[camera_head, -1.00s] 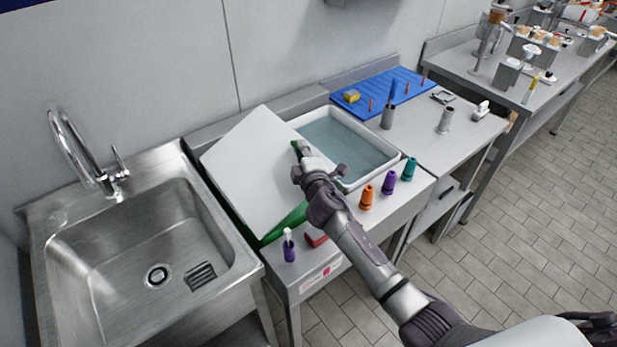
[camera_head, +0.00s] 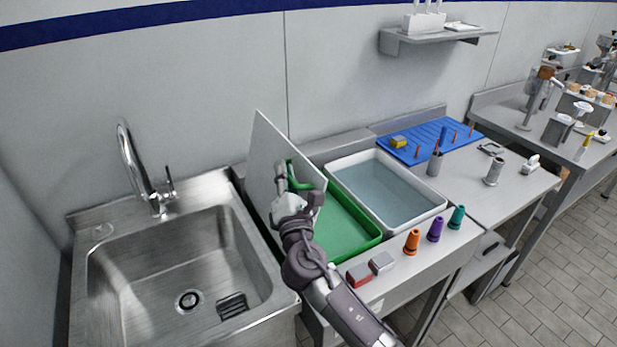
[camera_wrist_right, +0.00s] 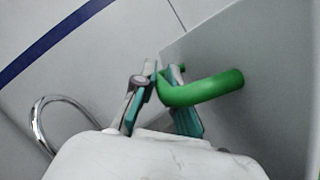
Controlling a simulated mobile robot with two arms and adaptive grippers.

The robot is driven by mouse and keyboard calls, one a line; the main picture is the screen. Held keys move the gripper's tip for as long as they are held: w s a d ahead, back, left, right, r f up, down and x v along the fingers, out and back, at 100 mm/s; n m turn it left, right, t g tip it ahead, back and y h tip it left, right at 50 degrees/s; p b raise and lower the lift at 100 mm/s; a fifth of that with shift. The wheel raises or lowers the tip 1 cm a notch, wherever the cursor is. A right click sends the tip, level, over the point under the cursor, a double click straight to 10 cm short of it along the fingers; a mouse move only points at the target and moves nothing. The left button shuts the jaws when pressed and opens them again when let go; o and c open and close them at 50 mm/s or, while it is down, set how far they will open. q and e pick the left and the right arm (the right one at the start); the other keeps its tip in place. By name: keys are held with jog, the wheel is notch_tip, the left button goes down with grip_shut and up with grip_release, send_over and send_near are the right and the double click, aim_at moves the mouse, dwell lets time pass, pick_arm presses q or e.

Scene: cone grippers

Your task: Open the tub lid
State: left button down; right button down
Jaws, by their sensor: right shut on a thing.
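The tub lid (camera_head: 264,148) is a pale grey flat panel. It stands steeply raised along the left side of the green tub (camera_head: 350,230), whose inside shows. The lid's green handle (camera_head: 304,180) sticks out from its face; it also shows large in the right wrist view (camera_wrist_right: 205,88). My right gripper (camera_head: 291,182) is shut on the handle, with its fingers on either side of the bar in the wrist view (camera_wrist_right: 163,95). The right forearm hides the tub's near left part. My left gripper is not in view.
A white tub (camera_head: 436,207) of water stands right of the green tub. Orange (camera_head: 412,242), purple (camera_head: 435,229) and teal (camera_head: 456,217) cones line the front edge, with a red block (camera_head: 359,276) and a grey block (camera_head: 381,262). A sink (camera_head: 180,265) is at the left.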

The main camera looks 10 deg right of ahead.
jog(key=s+a+n+y+b, duration=0.2)
jog(key=a+n, duration=0.2)
jog(key=a, duration=0.2)
jog(key=shift+s+a+f, duration=0.15)
jog(key=shift+s+a, duration=0.15)
jog(key=c, duration=1.2)
grip_release()
jog(key=v, duration=1.2)
jog(key=shift+f, duration=0.3)
jog(key=shift+w, duration=0.1)
